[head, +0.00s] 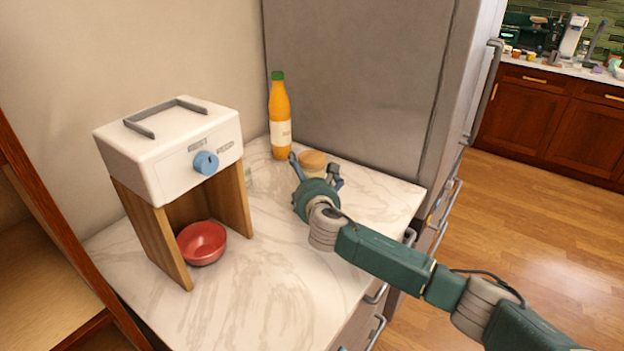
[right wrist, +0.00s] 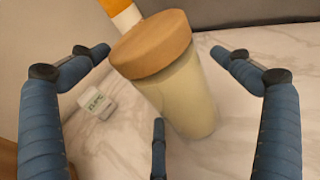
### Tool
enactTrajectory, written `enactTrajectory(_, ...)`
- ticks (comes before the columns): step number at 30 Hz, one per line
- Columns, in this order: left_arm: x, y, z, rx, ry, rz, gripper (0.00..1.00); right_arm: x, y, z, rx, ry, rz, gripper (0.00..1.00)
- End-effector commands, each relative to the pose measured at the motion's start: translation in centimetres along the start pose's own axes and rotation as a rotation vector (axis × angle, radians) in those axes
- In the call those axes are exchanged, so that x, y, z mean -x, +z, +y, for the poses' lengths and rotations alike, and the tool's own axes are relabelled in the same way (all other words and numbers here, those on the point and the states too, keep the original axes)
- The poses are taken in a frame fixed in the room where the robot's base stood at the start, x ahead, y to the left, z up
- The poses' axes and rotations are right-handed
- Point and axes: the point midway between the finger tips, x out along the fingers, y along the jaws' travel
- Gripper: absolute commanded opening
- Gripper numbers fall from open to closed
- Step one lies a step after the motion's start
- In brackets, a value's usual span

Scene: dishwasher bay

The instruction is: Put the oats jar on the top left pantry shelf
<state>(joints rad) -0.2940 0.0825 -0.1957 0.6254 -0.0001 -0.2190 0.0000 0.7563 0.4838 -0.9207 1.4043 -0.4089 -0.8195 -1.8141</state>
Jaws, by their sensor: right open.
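A jar with a round wooden lid and pale contents, which looks like the oats jar (right wrist: 187,98), stands upright on the marble counter. In the head view only its lid (head: 312,159) and a little of its body show behind my right gripper (head: 317,172). In the right wrist view my right gripper (right wrist: 165,95) is open, with its blue fingers spread on either side of the jar and no clear grip on it. Its label is not visible. My left gripper is not in view. A wooden shelf unit (head: 35,270) stands at the left edge; I cannot tell whether it is the pantry.
An orange bottle (head: 280,120) with a green cap stands behind the jar by the fridge (head: 360,75). A white dispenser (head: 170,150) on wooden legs holds a red bowl (head: 202,242) beneath it. A small labelled item (right wrist: 96,103) lies left of the jar. The front counter (head: 270,300) is clear.

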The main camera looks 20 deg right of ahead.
Motion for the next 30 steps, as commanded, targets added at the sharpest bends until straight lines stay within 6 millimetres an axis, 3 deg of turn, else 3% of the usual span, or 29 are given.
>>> enactTrajectory(4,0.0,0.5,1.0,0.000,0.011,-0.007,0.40,0.0,0.0,0.0,0.000,0.000,0.000,0.98)
enactTrajectory(15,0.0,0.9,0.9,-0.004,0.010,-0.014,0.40,0.0,0.3,0.0,0.000,0.000,-0.004,0.24)
enactTrajectory(23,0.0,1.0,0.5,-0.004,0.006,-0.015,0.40,0.1,0.4,0.0,0.000,0.000,-0.004,0.23)
enactTrajectory(30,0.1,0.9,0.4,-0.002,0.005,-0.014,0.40,0.4,2.5,-0.1,-0.001,0.000,-0.008,0.23)
